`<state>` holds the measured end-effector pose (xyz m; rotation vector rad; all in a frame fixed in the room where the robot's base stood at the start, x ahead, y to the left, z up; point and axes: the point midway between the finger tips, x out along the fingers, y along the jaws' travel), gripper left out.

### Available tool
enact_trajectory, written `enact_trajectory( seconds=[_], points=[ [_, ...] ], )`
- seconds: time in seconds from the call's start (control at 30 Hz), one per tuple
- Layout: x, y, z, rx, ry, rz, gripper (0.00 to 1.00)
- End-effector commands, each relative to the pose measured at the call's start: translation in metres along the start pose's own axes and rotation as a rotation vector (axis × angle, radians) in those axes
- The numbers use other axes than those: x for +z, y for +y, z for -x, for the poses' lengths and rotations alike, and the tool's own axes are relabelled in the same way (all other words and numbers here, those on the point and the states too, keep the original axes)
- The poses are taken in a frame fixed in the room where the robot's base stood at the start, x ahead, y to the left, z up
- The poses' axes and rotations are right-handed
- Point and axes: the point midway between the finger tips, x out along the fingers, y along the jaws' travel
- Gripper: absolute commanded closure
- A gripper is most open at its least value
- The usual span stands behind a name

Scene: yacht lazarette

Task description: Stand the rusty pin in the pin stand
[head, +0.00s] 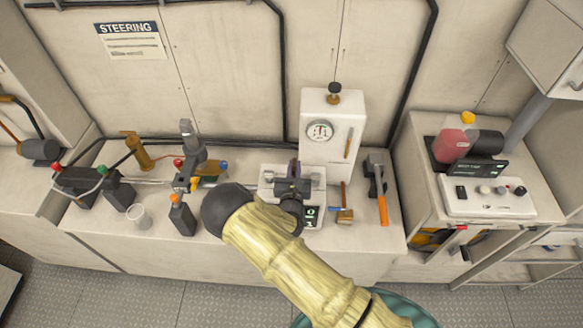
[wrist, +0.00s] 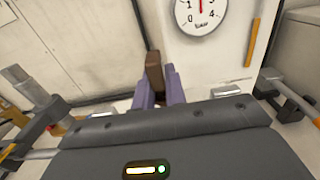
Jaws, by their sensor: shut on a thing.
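My gripper (head: 293,168) is over the middle of the bench, in front of the white gauge unit. In the wrist view its two purple fingers (wrist: 159,88) are shut on a brown piece, which I take to be the rusty pin (wrist: 154,68). The piece sticks up past the fingertips. Its lower part is hidden by the fingers and the gripper body. In the head view the pin is too small and covered to make out clearly. I cannot pick out the pin stand with certainty; my gripper and arm cover part of the bench.
The gauge unit (head: 333,110) stands close behind my gripper. A white fixture (head: 266,188) with metal cylinders lies under it. A small mallet (head: 343,214) and an orange-handled hammer (head: 382,205) are to the right. A clear cup (head: 139,216) and dark clamps (head: 117,193) are to the left.

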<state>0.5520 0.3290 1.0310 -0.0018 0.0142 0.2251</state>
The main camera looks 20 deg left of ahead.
Motion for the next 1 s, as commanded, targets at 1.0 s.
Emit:
enact_trajectory(
  seconds=[1.0],
  points=[
    [0.0001,0.0064,0.0014,0.010,-0.001,0.000,1.00]
  ],
)
